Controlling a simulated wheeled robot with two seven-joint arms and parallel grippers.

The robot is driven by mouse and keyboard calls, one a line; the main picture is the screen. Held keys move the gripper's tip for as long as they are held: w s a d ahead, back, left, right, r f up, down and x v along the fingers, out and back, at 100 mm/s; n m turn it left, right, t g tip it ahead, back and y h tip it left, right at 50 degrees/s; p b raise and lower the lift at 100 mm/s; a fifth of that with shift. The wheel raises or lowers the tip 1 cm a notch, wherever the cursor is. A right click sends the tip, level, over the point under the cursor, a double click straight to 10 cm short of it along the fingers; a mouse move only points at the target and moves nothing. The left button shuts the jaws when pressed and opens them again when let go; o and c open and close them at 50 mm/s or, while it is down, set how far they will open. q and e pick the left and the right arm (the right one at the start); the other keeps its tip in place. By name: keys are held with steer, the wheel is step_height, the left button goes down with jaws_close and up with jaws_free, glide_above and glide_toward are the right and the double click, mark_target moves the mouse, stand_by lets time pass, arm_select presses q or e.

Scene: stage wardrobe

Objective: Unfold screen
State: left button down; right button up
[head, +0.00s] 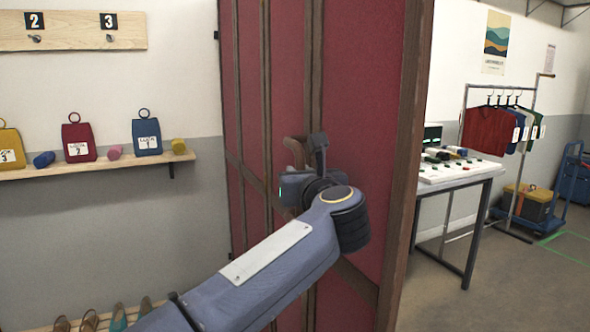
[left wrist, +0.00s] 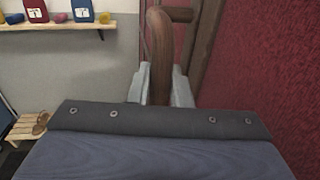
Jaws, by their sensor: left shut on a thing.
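The folding screen (head: 365,110) stands upright in the middle of the head view, with red panels in dark brown wooden frames. Its panels stand at angles to one another. A curved wooden handle (left wrist: 160,55) shows in the left wrist view, between the two pale fingers. My left gripper (head: 305,150) is shut on this handle, in front of the screen. In the left wrist view, my left gripper (left wrist: 161,90) has one finger on each side of the handle. The arm hides part of the lower screen. My right gripper is in neither view.
A wall shelf (head: 95,167) with coloured tagged bags is at left, above shoes on a low rack (head: 100,318). At right are a table (head: 455,180), a clothes rail (head: 500,87) and a blue cart (head: 572,185). Floor (head: 500,290) is clear at right.

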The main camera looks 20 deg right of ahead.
arm_select(q)
steer(key=shift+s+d+r, duration=0.1)
steer(key=shift+d, duration=0.1)
steer(key=c, duration=1.7)
jaws_free()
steer(key=o, duration=0.3)
steer(key=shift+d, duration=0.25)
steer(key=s, duration=0.5)
steer(key=s+b, duration=0.1)
steer(key=s, duration=0.1)
steer(key=shift+s+a, duration=0.25)
steer(key=shift+s, duration=0.15)
